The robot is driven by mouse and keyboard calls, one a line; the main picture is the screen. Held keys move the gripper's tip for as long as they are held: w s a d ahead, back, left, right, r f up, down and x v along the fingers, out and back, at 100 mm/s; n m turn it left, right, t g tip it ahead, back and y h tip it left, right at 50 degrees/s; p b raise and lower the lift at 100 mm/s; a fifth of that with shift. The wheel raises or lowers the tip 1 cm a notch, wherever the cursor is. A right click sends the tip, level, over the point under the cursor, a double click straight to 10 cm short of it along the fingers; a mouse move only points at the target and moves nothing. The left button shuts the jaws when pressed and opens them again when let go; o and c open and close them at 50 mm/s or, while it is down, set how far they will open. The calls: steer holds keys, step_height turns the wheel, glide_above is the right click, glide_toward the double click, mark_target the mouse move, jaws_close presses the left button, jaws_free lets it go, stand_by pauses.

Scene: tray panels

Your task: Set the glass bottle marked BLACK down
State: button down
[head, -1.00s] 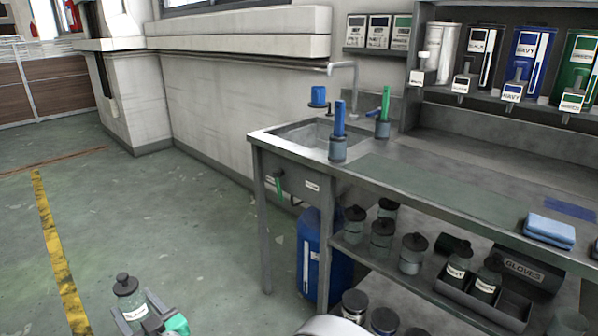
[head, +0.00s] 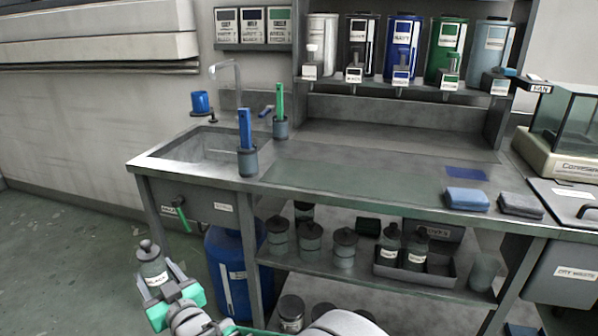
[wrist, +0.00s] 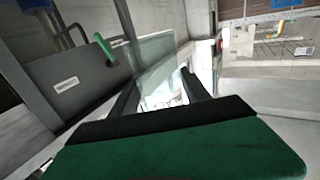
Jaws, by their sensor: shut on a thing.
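My gripper (head: 160,284) is shut on a clear glass bottle (head: 151,262) with a dark cap, at the lower left of the head view. Its white label appears to read BLACK, partly covered by the fingers. The bottle is roughly upright, held over the floor to the left of the bench and apart from it. In the wrist view the glass bottle (wrist: 152,62) shows between my two dark fingers, with part of its label.
The steel bench (head: 350,200) has a sink (head: 200,146) at left and a clear middle top. Blue cloth (head: 467,199) and grey cloth (head: 521,206) lie at right. Labelled dispensers stand on the rack. The lower shelf holds jars and a tray (head: 425,281) with two bottles. A blue container (head: 228,265) stands below.

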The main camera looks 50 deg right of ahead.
steer(key=s+d+r+m+g+h+p, duration=0.2)
steer(key=s+d+r+m+h+p, duration=0.15)
steer(key=d+r, duration=0.7)
steer(key=s+d+r+m+g+h+p, duration=0.15)
steer(key=s+d+r+h+p, duration=0.3)
steer(key=d+r, duration=0.65)
steer(key=s+d+r+m+g+h+p, duration=0.25)
steer(key=s+d+r, duration=0.25)
steer(key=s+d, duration=0.25)
steer(key=s+d+r+m+g+h+p, duration=0.1)
steer(key=s+d+r+m+h+p, duration=0.15)
steer(key=s+d+r, duration=0.4)
steer(key=shift+n+y, duration=0.3)
steer(key=shift+w+d+f, duration=1)
steer(key=shift+w+f, duration=0.8)
steer(key=shift+f, duration=0.55)
steer(key=shift+w+d+f, duration=1)
steer(key=shift+w+f, duration=0.85)
steer(key=shift+f, duration=0.5)
steer(key=shift+w+d+f, duration=1)
steer(key=shift+w+f, duration=0.8)
steer(key=shift+f, duration=0.55)
